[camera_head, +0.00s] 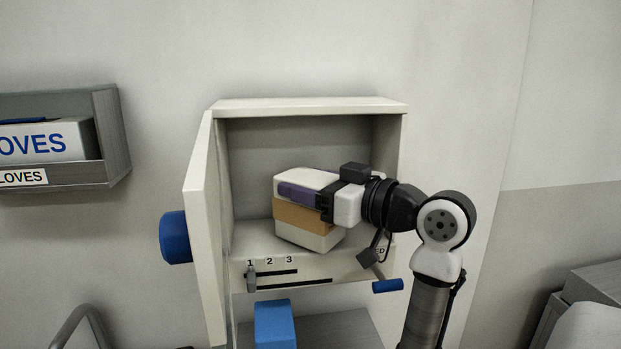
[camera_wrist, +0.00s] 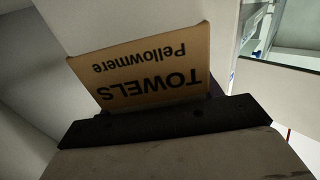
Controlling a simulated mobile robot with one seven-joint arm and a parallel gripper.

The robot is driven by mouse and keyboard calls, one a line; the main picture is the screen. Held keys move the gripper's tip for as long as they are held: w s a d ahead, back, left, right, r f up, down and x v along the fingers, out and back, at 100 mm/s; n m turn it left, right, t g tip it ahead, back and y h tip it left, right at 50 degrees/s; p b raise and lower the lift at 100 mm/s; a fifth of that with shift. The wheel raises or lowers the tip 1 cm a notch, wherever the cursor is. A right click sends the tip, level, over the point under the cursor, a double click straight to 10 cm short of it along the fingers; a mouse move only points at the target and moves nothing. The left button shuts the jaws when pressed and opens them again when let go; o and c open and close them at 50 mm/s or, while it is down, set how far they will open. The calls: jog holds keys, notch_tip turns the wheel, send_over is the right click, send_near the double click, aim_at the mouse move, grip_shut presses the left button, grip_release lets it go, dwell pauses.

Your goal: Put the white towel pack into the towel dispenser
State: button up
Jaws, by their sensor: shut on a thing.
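The white towel pack (camera_head: 308,237) has a tan band and is partly covered by my gripper in the head view. In the wrist view its tan band (camera_wrist: 150,70) reads "TOWELS Pellowmere" upside down. My gripper (camera_head: 298,190) comes in from the right and is shut on the pack, with a purple finger along its near side. The towel dispenser (camera_head: 310,105) is an open cream box on the wall. The pack is tilted in front of or within its opening; I cannot tell how deep, or whether it touches the dispenser floor.
The dispenser door (camera_head: 204,230) stands open at the left with a blue knob (camera_head: 175,238). Below the opening are a slider marked 1 2 3 (camera_head: 251,279) and a blue-ended lever (camera_head: 387,286). A blue block (camera_head: 274,325) is underneath. A glove box (camera_head: 45,141) hangs far left.

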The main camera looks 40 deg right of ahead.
jog(key=shift+f, duration=0.2)
jog(key=o, duration=1.1)
jog(key=shift+r, duration=0.25)
jog(key=b+v, duration=0.3)
jog(key=v, duration=0.9)
